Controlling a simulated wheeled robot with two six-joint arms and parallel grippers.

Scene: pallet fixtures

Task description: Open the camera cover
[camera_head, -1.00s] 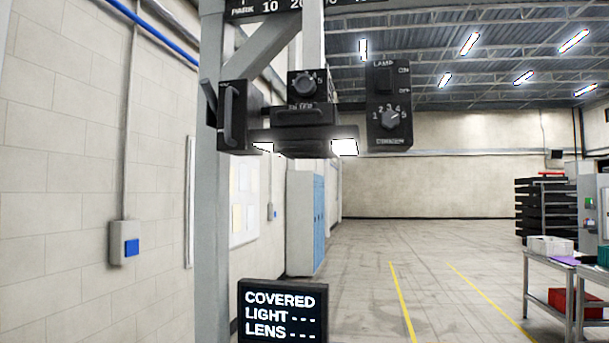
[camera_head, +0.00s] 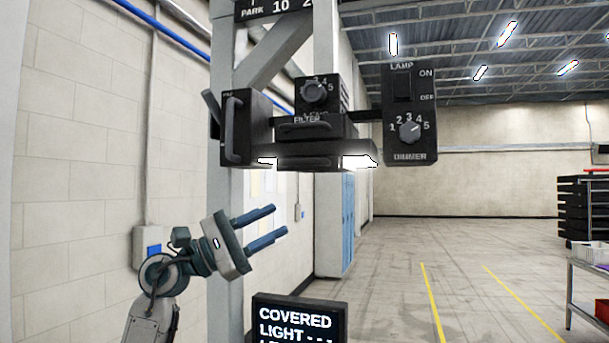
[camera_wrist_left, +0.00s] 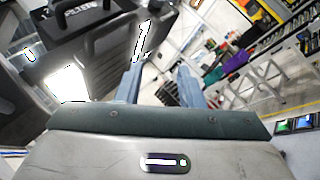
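The black camera unit (camera_head: 262,128) hangs on a grey post. It has a dial labelled for the lens (camera_head: 314,92), a filter part (camera_head: 310,125) with a handle, and a side panel with a vertical grey handle (camera_head: 234,128). A flat bottom part has its own handle (camera_head: 303,161) and glowing ends. The screen (camera_head: 298,322) below reads COVERED. My left gripper (camera_head: 270,226) is open and empty, below and left of the unit, apart from it. In the left wrist view its fingers (camera_wrist_left: 158,85) are spread, with the unit's handles at upper left. My right gripper is not seen.
A lamp and dimmer box (camera_head: 410,115) is fixed right of the unit. The grey post (camera_head: 226,210) stands behind my left gripper. A blue locker (camera_head: 335,225) and open floor (camera_head: 400,270) lie beyond. A table with boxes (camera_head: 590,265) is at far right.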

